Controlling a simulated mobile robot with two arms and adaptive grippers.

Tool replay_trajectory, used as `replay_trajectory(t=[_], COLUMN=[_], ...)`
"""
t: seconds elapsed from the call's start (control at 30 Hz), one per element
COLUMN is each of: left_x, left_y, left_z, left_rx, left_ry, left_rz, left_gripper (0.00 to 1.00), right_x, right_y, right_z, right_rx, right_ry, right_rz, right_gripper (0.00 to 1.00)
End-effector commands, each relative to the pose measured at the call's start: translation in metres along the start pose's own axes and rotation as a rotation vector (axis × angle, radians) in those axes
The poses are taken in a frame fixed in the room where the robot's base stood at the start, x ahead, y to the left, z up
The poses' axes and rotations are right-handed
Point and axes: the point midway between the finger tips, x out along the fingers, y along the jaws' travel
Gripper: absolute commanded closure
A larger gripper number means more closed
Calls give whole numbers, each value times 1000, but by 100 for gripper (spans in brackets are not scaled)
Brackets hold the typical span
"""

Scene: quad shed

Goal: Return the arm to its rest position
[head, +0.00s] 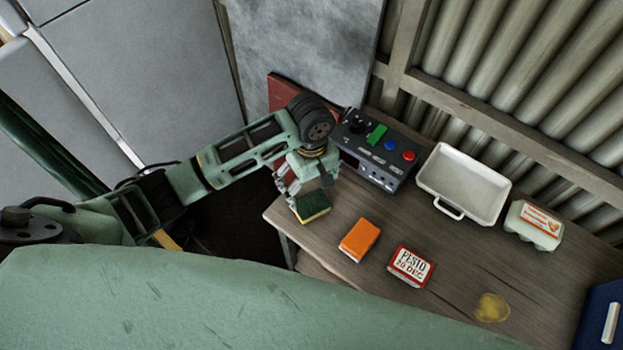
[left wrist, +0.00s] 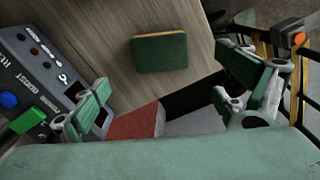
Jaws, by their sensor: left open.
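My left arm reaches in from the left over the corner of the wooden table (head: 450,275). My left gripper (head: 300,185) is above the table's left edge, beside the control box. In the left wrist view the left gripper (left wrist: 165,110) has its fingers wide apart with nothing between them. A green and yellow sponge (head: 313,206) lies on the table close to the gripper; it also shows in the left wrist view (left wrist: 160,52), apart from the fingers. My right gripper is in neither view.
The control box (head: 375,150) with coloured buttons stands close to the gripper. A corrugated wall (head: 540,70) stands behind.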

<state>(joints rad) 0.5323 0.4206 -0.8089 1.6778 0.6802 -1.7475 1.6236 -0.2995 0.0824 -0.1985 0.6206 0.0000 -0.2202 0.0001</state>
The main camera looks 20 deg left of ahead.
Motion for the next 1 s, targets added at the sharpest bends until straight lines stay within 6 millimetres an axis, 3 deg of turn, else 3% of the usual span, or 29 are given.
replay_trajectory(t=[0.23,0.8,0.87,1.0], left_x=[-22,-22,-20,-10], left_y=[0,0,0,-5], left_z=[0,1,5,33], left_rx=[0,3,21,161], left_ry=[1,-1,-6,-31], left_rz=[1,1,8,69], left_gripper=[8,8,8,8], right_x=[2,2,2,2], right_y=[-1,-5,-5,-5], right_z=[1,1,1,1], right_rx=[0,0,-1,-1], right_ry=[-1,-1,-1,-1], right_rz=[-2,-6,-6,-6], right_gripper=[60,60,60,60])
